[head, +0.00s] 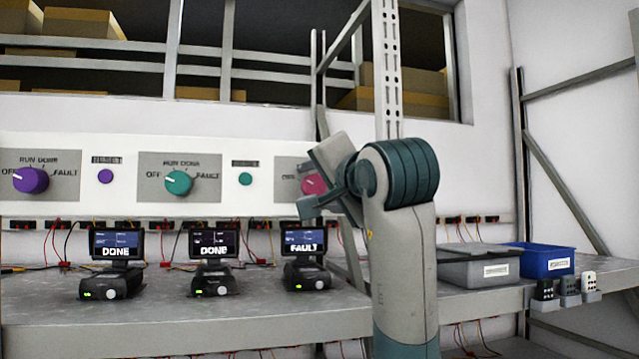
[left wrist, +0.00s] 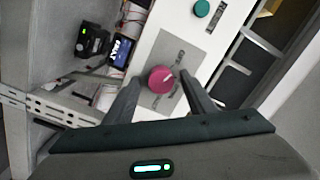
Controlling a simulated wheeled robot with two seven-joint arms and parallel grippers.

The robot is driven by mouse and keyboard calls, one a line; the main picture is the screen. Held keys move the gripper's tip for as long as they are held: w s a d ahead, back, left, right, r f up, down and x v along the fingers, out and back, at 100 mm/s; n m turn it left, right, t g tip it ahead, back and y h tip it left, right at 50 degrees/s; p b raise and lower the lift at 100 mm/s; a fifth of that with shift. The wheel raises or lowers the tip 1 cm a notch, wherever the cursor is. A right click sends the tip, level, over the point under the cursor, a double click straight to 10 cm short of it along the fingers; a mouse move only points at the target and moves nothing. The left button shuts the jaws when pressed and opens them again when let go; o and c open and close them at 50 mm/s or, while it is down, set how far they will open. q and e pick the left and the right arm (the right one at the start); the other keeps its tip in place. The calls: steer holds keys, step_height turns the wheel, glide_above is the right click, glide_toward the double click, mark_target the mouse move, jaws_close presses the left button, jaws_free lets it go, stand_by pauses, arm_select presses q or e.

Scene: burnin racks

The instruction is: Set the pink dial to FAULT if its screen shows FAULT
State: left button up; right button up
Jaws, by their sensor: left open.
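The pink dial (head: 312,184) is on the right-hand panel in the head view, partly covered by my left gripper (head: 320,182). In the left wrist view the pink dial (left wrist: 161,79) lies between the two open fingers of my left gripper (left wrist: 163,92). I cannot tell whether they touch it. Its white mark points to the upper right there, toward the small teal disc's side. The panel's labels are mostly hidden or unreadable. The screen (head: 304,240) below the pink dial reads FAULT; it also shows in the left wrist view (left wrist: 121,53). My right gripper is not in view.
The purple dial (head: 31,180) and teal dial (head: 179,182) stand left along the white board. Their screens (head: 116,243) (head: 213,243) read DONE. A grey bin (head: 480,270) and blue bin (head: 545,262) stand on the shelf at right. Cables hang behind the devices.

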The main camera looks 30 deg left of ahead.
arm_select(q)
steer(key=c, duration=1)
steer(key=shift+c, duration=0.2)
steer(key=shift+f+b, duration=0.1)
steer(key=shift+b, duration=0.2)
steer(key=shift+f+m+b, duration=0.15)
steer(key=shift+m+b, duration=0.95)
steer(key=shift+b, duration=0.1)
steer(key=m+b, duration=0.4)
steer(key=b, duration=0.1)
steer(key=m+b, duration=0.4)
steer(key=b, duration=0.2)
steer(key=shift+s+a+f+m+t, duration=0.1)
steer(key=shift+f+m+t, duration=0.05)
steer(key=shift+m+t, duration=0.25)
steer(key=shift+m+b, duration=1.1)
steer(key=shift+b, duration=0.05)
steer(key=shift+r, duration=0.2)
